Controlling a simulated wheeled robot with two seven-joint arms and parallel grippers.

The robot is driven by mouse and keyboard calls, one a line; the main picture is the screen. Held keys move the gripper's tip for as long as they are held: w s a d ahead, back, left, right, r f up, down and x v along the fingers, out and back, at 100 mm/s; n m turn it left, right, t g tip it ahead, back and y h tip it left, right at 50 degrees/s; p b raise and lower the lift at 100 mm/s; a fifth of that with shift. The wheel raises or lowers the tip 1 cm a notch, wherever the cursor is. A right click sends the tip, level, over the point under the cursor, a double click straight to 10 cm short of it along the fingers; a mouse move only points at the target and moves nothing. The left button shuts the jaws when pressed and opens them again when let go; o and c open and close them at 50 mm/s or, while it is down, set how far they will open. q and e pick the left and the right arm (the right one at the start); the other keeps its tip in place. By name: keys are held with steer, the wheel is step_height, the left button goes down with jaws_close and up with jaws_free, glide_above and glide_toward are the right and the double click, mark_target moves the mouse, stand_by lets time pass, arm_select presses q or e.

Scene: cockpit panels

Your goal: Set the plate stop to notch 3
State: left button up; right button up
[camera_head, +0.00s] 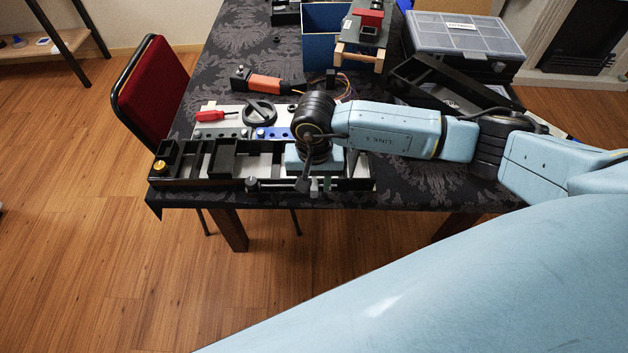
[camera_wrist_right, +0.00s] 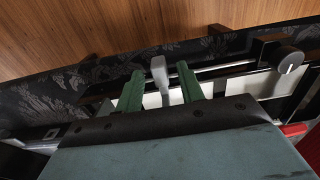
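A black panel frame (camera_head: 215,184) runs along the table's front edge, with a white plate area and a slim rail. A small grey upright handle (camera_head: 302,185) sits on its front edge; it may be the plate stop. My right gripper (camera_head: 320,184) points down over this edge. In the right wrist view, the green fingers of my right gripper (camera_wrist_right: 160,88) stand open on either side of the grey handle (camera_wrist_right: 158,72), with a visible gap on both sides. A round grey-black knob (camera_wrist_right: 290,62) is farther along the rail. Notch marks cannot be made out. My left gripper is out of view.
A red screwdriver (camera_head: 212,115), a black handwheel (camera_head: 259,113) and an orange-black tool (camera_head: 262,83) lie behind the panel. A blue bin (camera_head: 323,38), a lidded organizer case (camera_head: 465,35) and a black tray (camera_head: 440,85) stand farther back. A red chair (camera_head: 157,88) is at left.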

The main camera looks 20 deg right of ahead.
mark_target(314, 186)
step_height(314, 186, up, 13)
stand_by(0.4)
steer(key=shift+r, duration=0.1)
